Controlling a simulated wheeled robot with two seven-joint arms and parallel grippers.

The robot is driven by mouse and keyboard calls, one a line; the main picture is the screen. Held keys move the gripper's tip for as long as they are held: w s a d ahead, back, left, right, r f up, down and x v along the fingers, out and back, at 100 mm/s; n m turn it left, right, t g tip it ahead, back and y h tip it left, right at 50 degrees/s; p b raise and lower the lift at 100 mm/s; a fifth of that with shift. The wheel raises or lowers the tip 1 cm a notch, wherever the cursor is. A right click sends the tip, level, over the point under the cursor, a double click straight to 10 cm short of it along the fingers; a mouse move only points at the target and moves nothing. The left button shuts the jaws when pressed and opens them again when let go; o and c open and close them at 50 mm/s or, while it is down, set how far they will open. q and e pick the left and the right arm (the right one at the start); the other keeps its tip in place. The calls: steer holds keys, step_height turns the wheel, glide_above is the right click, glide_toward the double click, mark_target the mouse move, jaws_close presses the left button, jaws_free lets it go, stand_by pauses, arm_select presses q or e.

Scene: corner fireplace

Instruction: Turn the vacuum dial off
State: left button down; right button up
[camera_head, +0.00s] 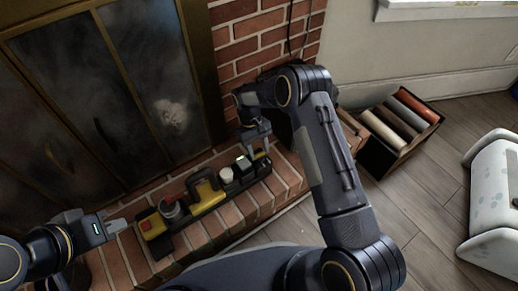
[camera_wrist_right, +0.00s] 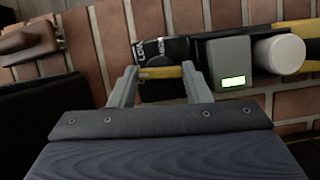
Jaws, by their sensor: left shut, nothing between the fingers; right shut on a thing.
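A long black and yellow device, apparently the vacuum unit, lies along the brick hearth. It has a yellow handle (camera_head: 205,191), a white round cap (camera_head: 227,174) and a grey box with a lit green display (camera_wrist_right: 233,80). At its right end in the head view, my right gripper (camera_head: 257,148) reaches down from above. In the right wrist view, its fingers (camera_wrist_right: 160,86) are shut on a narrow yellow bar (camera_wrist_right: 161,72), apparently the dial, in front of a black part (camera_wrist_right: 158,52) with white lettering. My left gripper (camera_head: 118,225) is shut and empty beside the device's left end.
The dark fireplace doors (camera_head: 95,95) stand behind the hearth (camera_head: 258,200). A dark box of rolled items (camera_head: 400,125) sits on the wood floor at right. A pale spotted piece (camera_head: 495,205) stands at the far right. The floor between them is clear.

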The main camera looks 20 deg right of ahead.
steer(key=shift+n, duration=0.6)
steer(key=o, duration=1)
steer(key=shift+h, duration=0.3)
steer(key=p+v, duration=0.2)
steer(key=v, duration=0.5)
steer(key=shift+r, duration=0.4)
